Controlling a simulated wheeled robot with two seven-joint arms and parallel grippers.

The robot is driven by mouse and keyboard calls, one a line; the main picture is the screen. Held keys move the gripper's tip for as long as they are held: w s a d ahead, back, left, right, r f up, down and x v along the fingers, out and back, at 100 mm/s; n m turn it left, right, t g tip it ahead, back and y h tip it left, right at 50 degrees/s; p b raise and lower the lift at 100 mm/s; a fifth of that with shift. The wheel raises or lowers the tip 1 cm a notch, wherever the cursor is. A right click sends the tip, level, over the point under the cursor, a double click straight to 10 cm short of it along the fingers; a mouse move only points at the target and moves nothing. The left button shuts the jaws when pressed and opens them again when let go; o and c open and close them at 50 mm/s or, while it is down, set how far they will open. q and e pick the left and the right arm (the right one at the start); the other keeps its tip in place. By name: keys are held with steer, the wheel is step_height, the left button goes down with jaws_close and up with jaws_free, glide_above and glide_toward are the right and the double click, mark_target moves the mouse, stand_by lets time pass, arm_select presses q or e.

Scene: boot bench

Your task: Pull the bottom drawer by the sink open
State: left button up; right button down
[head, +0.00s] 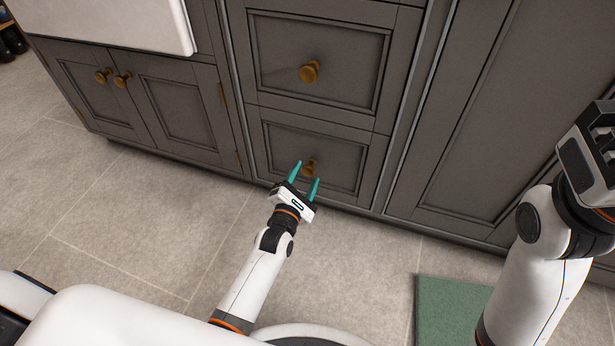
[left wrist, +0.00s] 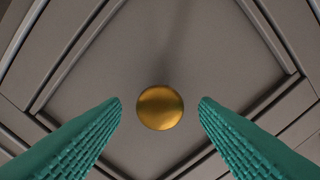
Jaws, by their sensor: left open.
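The bottom drawer (head: 343,155) is a grey panelled front, shut flush with the cabinet. Its brass knob (head: 309,168) sits in the middle of the panel. My left gripper (head: 306,174) is open, its teal fingers pointing at the drawer on either side of the knob in the head view. In the left wrist view the round knob (left wrist: 160,108) shows between and beyond the two fingertips, touching neither. Whether the tips reach the knob's depth I cannot tell. My right arm is at the right; its dark gripper end is partly cut off by the frame edge, its fingers not visible.
Another drawer with a brass knob (head: 310,71) is above. The white sink (head: 120,22) and a double-door cupboard (head: 140,90) are at the left. A tall grey door (head: 490,110) stands at the right. A green mat (head: 445,310) lies on the tiled floor, which is otherwise clear before the drawer.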

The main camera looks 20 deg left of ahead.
arm_select(q)
steer(key=shift+w+b, duration=0.35)
steer(key=shift+w, duration=0.95)
jaws_close()
steer(key=shift+s, duration=0.1)
